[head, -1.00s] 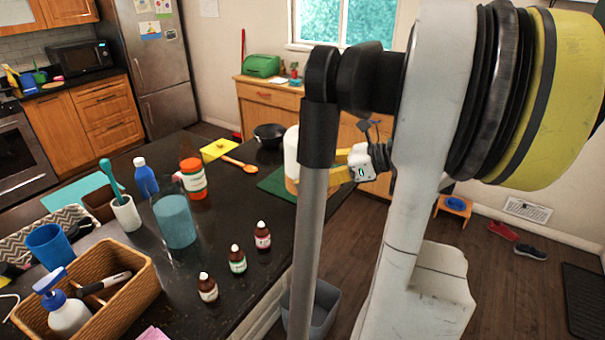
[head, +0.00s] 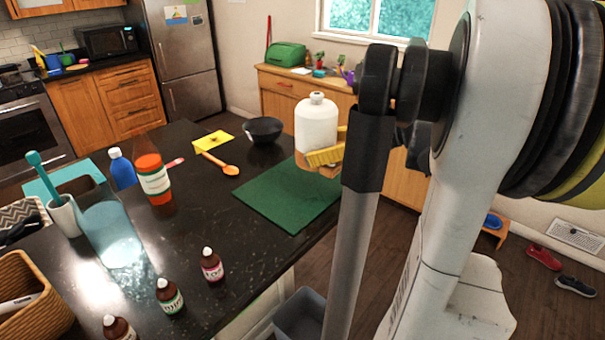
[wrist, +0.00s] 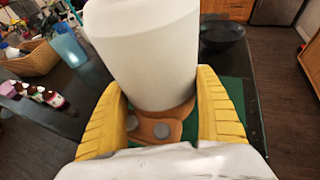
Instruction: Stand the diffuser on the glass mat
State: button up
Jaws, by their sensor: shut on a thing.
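The diffuser (head: 316,122) has a white rounded body with a small cap and a wooden-looking base. My gripper (head: 322,158) is shut on it low down, with yellow ribbed fingers on either side. In the wrist view the diffuser (wrist: 145,45) stands large between the fingers, roughly upright, and its lower part and tan base show. The green glass mat (head: 278,200) lies flat on the dark counter near its right edge. The diffuser appears in front of the mat's far right part in the head view. I cannot clearly tell its height above the mat. My arm hides the mat's right side.
A black bowl (head: 263,129) stands just behind the mat. An orange spoon (head: 219,163) and a yellow cloth (head: 213,140) lie to its left. Several small brown bottles (head: 212,266), a glass pitcher (head: 110,232) and an orange container (head: 153,180) stand left. The mat's visible surface is clear.

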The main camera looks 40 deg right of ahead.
jog(key=w+f, duration=0.1)
jog(key=w+f+b, duration=0.1)
jog(key=w, duration=0.1)
jog(key=w+a+f, duration=0.1)
jog(key=w, duration=0.1)
jog(key=shift+w+f, duration=0.1)
jog(key=shift+f+b, duration=1.25)
jog(key=shift+f, duration=0.7)
jog(key=shift+f, duration=0.1)
jog(key=shift+f, duration=0.15)
jog(key=o, duration=1.4)
jog(key=shift+c, duration=0.2)
jog(key=shift+s+d+r, duration=0.1)
jog(key=shift+s+r, duration=0.1)
jog(key=shift+r, duration=0.15)
jog(key=p+v, duration=0.3)
jog(key=v, duration=0.8)
jog(key=shift+s+d+r, duration=0.1)
jog(key=shift+s+r, duration=0.05)
jog(key=shift+s, duration=0.1)
